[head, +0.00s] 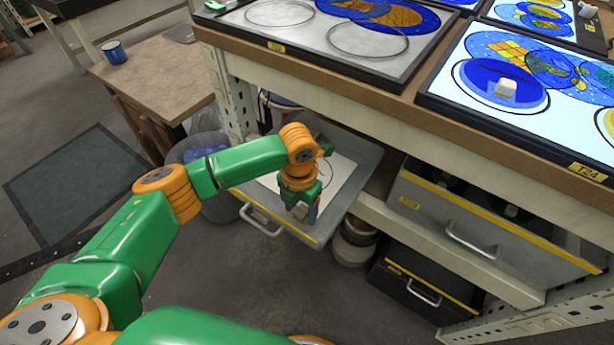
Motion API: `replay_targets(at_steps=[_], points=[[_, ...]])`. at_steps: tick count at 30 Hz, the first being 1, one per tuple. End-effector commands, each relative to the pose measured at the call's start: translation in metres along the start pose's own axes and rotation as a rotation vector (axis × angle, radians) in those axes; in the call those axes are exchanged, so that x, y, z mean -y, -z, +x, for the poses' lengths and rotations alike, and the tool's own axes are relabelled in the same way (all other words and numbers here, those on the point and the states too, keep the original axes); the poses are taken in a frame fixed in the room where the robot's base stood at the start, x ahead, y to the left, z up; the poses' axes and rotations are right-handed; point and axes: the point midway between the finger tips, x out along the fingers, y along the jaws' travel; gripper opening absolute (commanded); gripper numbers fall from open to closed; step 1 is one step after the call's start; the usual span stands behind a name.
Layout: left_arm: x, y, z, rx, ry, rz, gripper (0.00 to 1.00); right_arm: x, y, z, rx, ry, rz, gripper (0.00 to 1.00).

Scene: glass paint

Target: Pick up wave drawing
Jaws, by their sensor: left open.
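A white sheet with a thin curved outline, which looks like the wave drawing (341,172), lies in an open grey drawer (364,154) under the workbench. My arm covers part of the sheet, so its full design cannot be read. My left gripper (306,213) is open and points down over the front part of the drawer, at the near edge of the sheet. I cannot tell whether its fingers touch the sheet. My right gripper is not in view.
The workbench edge (400,108) overhangs the drawer, with painted glass panels (395,17) on top. A grey bin (222,207) stands left of the open drawer. A small table (155,75) holds a blue mug (114,53).

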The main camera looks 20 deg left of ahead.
Motion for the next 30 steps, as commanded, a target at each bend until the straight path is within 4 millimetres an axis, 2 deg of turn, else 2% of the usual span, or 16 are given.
replay_targets(at_steps=[3,4,11,20,23,28,30], points=[[0.0,0.0,-0.001,0.0,0.0,0.0,0.68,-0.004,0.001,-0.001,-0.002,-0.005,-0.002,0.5],[0.0,0.0,-0.001,0.0,0.0,0.0,0.62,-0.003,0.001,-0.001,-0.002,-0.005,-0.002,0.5],[0.0,0.0,-0.001,0.001,0.0,-0.001,0.0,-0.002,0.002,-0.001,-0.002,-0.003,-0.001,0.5],[0.0,0.0,-0.002,0.001,0.0,-0.001,0.0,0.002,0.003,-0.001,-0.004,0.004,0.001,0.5],[0.0,-0.001,-0.008,0.003,0.0,-0.001,0.0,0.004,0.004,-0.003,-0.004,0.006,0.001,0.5],[0.001,0.0,-0.039,0.004,0.001,0.0,0.0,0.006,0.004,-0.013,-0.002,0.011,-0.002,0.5],[0.009,0.013,-0.058,0.004,0.002,0.005,0.0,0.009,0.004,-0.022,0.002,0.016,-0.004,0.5]])
